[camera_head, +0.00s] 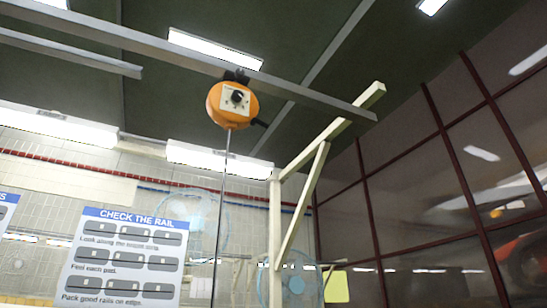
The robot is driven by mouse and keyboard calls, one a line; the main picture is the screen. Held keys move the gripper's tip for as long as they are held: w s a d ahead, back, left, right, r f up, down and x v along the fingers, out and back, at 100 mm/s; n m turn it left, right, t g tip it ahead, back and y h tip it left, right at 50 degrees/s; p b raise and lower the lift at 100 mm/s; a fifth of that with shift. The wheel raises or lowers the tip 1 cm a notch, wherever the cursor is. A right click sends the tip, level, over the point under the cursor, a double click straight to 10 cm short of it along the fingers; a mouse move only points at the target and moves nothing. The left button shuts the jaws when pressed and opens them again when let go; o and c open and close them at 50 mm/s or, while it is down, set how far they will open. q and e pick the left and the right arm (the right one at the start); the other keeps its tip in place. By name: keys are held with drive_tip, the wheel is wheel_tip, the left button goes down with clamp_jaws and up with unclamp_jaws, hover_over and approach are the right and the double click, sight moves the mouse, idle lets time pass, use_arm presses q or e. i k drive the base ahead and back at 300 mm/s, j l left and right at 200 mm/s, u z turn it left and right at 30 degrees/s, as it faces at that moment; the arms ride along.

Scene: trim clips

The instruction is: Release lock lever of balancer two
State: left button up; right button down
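An orange round balancer (217,106) hangs by a dark hook (236,76) under a grey overhead rail. Its face has a pale plate with a black knob (237,97). A short black lever (261,123) sticks out from its lower right side. A thin cable (222,190) runs straight down from it and out of the picture. No number can be read on the balancer, so I cannot tell whether it is balancer two. Neither of my grippers is in view.
The grey rail (140,45) crosses the upper picture. A pale post with a diagonal brace (303,205) stands right of the cable. A "CHECK THE RAIL" board (128,214) is at lower left. Pale blue fans (290,282) show behind. Dark-framed glass panels (415,165) fill the right.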

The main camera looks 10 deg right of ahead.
sight(255, 121)
drive_tip(key=u, duration=1.4)
drive_tip(key=k+l, duration=0.3)
drive_tip(key=k+l+u, duration=0.15)
drive_tip(key=k+l, duration=0.15)
drive_tip(key=k, duration=0.2)
